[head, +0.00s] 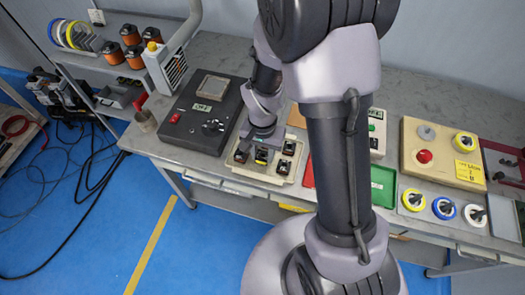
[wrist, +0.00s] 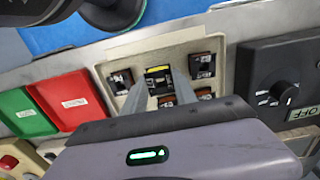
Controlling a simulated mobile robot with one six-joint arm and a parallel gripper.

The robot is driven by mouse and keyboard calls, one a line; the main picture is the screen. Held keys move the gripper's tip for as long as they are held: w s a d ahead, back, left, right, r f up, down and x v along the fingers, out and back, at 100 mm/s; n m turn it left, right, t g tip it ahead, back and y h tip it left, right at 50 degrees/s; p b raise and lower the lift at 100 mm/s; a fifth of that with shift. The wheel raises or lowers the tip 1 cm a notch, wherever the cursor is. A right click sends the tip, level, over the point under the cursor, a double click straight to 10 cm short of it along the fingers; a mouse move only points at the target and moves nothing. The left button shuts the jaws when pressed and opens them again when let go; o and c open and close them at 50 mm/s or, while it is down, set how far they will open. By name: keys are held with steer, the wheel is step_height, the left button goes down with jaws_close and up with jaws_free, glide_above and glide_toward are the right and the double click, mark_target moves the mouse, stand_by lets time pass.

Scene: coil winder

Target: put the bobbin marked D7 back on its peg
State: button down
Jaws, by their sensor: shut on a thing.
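My gripper (wrist: 159,84) points down over a pale holder plate (wrist: 100,70) and is shut on a dark bobbin with a yellow top edge (wrist: 157,69). The same bobbin shows below my gripper in the head view (head: 262,156). It is at the middle of the plate; I cannot tell whether it is on a peg or held just above one. Other dark bobbins with small white labels sit around it, such as one at the left (wrist: 121,78) and one at the right (wrist: 203,64) of the wrist view. The labels are too small to read, and my fingers hide part of the plate.
In the wrist view a black control box with a knob (wrist: 280,90) stands close to the right of the plate. A red tray (wrist: 75,98) and a green tray (wrist: 25,112) lie to its left. The bench's front edge is close to the plate.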

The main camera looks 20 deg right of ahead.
steer(key=shift+f, duration=0.2)
stand_by(0.4)
steer(key=shift+f+b, duration=1)
steer(key=shift+f, duration=0.05)
steer(key=c, duration=0.9)
jaws_free()
steer(key=shift+r, duration=0.1)
step_height(320, 180, up, 17)
steer(key=p, duration=0.6)
steer(key=shift+r+p, duration=0.2)
steer(key=shift+p, duration=0.2)
